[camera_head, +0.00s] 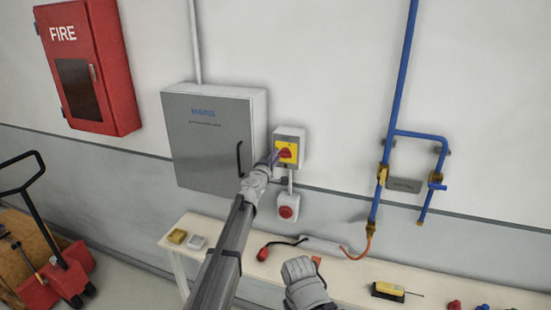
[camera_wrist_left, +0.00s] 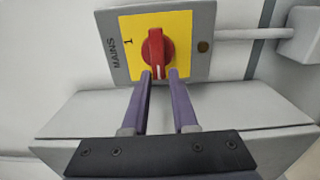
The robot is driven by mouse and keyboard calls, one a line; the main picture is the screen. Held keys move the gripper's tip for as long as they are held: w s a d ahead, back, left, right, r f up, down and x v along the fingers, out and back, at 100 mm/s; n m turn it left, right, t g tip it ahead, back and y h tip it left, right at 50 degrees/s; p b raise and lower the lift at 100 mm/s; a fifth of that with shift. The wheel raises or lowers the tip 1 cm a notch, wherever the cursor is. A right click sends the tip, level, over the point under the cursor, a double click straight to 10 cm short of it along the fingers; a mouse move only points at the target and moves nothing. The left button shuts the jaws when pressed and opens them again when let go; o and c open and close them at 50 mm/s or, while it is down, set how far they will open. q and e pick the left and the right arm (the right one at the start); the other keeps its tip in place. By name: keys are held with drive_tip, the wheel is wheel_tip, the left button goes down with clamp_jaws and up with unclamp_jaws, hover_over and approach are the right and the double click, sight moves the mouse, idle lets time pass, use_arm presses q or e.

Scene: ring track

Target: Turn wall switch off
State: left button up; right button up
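The wall switch (camera_head: 289,148) is a small grey box with a yellow plate and a red rotary knob (camera_head: 285,154), on the wall right of a grey cabinet. In the left wrist view the knob (camera_wrist_left: 156,52) stands on the yellow plate, its white mark pointing down in the picture. Contact is unclear. My right gripper's fingers are not visible.
The grey cabinet (camera_head: 210,140) stands out from the wall at left. A red round button box (camera_head: 288,207) is below the switch. Blue pipes (camera_head: 396,100) run at right. A bench (camera_head: 345,270) below carries a cable and small items. A red fire cabinet (camera_head: 88,65) hangs far left.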

use_arm(q)
drive_tip(key=o, duration=0.3)
drive_tip(key=shift+s, duration=0.1)
drive_tip(key=v, duration=0.7)
drive_tip(key=shift+s+a, duration=0.1)
drive_tip(key=shift+s, duration=0.2)
